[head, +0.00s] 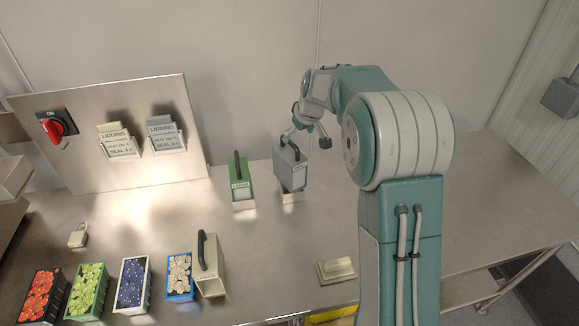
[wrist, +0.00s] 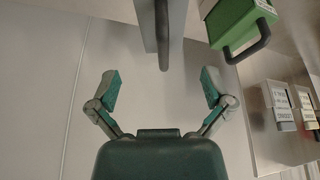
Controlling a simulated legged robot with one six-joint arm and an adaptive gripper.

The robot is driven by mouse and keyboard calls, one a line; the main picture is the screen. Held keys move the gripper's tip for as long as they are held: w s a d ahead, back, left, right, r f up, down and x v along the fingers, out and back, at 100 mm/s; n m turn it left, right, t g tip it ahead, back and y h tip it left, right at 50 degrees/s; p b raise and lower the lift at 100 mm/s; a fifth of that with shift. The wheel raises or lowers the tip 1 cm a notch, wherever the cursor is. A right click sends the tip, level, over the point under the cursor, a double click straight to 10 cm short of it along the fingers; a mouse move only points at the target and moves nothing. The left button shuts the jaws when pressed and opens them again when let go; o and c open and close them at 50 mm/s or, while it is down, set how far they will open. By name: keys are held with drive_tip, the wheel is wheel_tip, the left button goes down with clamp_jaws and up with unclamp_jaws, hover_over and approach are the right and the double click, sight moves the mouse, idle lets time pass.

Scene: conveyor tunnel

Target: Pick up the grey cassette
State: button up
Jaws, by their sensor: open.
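The grey cassette (head: 291,171) stands upright on a small bright base on the steel bench, with a dark handle on top. In the wrist view the grey cassette (wrist: 148,18) is at the top centre, and its handle points down toward the gap between my fingers. My gripper (head: 306,141) is just above and behind the cassette's top in the head view. In the wrist view my gripper (wrist: 160,82) has its two fingers spread wide with nothing held between them. I cannot tell whether a finger touches the handle.
A green cassette (head: 240,184) stands close to the left, also in the wrist view (wrist: 232,22). A beige cassette (head: 209,272) stands nearer the front beside several filled bins (head: 131,283). A panel with a red switch (head: 53,129) stands behind left. The bench right of my arm is clear.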

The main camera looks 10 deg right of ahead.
sight(291, 153)
drive_tip(key=x, duration=0.9)
drive_tip(key=shift+s+a+f, duration=0.1)
drive_tip(key=shift+s, duration=0.05)
drive_tip(key=c, duration=1.1)
